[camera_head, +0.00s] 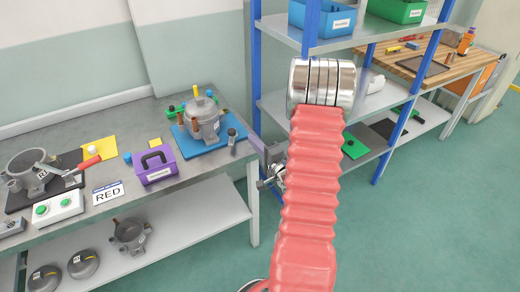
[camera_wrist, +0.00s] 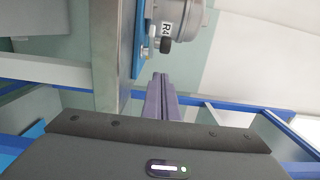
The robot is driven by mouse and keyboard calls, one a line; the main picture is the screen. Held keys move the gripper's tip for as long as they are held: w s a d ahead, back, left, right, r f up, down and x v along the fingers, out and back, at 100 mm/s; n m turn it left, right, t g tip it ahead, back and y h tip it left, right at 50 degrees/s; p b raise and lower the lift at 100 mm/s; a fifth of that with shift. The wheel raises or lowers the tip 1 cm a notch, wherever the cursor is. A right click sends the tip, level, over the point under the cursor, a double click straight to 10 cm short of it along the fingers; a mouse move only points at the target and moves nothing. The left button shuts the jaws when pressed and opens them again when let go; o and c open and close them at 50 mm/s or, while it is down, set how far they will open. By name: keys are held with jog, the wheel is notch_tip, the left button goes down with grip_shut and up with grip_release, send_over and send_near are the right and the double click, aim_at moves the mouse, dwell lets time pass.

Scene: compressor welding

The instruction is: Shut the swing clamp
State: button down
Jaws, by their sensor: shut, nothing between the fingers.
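In the head view, a grey round fixture (camera_head: 34,168) stands on a black plate at the left of the bench. A clamp lever with a red handle (camera_head: 86,163) reaches out from its right side. I take this for the swing clamp; whether it is open or shut is too small to tell. In the wrist view, my gripper (camera_wrist: 160,78) has its two narrow fingers together and empty. They point toward the edge of the bench, near a grey compressor (camera_wrist: 184,18) that fills the top. In the head view, my arm hides much of the gripper, well right of the clamp.
The compressor stands on a blue mat (camera_head: 222,144) at the bench's right end. Blue shelving (camera_head: 254,60) stands behind my arm.

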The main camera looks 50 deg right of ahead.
aim_at(232, 134)
jog(key=shift+w+a, duration=0.3)
jog(key=shift+w, duration=0.4)
jog(key=shift+w+a, duration=0.35)
jog(key=shift+w, duration=0.35)
jog(key=shift+w+a, duration=0.3)
jog(key=shift+w, duration=0.4)
